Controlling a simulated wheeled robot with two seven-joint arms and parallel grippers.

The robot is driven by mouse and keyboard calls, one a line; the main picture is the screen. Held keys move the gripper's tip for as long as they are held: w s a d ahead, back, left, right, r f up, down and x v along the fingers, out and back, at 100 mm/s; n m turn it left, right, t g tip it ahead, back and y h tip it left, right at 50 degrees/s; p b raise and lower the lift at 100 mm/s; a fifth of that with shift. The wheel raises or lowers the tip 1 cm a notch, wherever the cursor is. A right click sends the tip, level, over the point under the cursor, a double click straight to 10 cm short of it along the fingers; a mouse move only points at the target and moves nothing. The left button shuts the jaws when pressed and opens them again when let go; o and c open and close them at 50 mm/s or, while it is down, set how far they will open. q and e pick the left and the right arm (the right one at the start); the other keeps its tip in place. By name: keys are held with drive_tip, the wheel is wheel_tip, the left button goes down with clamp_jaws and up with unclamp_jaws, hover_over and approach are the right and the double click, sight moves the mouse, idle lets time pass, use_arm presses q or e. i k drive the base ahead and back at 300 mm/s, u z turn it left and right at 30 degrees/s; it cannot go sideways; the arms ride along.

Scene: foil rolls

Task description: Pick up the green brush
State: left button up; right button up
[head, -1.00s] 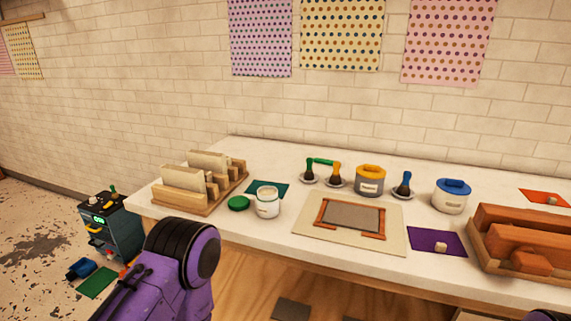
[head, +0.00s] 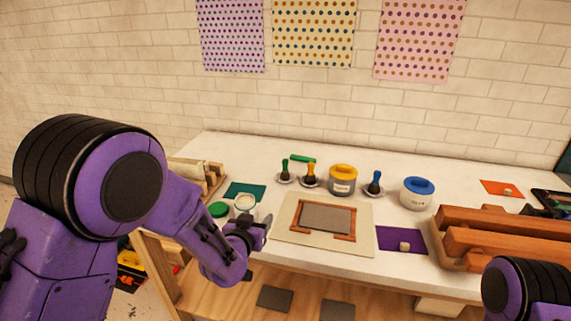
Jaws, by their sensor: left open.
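The green brush (head: 285,168) stands upright, dark bristles down, on a small pale dish at the back of the white table. My left gripper (head: 261,247) is open and empty near the table's front edge. It is in front of the white jar and nearer to me than the brush, well apart from it. Part of my right arm shows at the bottom right; its gripper is out of view.
An orange brush (head: 311,174) stands close right of the green one, with a green bar (head: 302,158) behind. A white jar (head: 244,205) and framed board (head: 287,239) are in front.

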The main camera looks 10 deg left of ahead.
sight(284, 176)
drive_tip(key=i, duration=0.85)
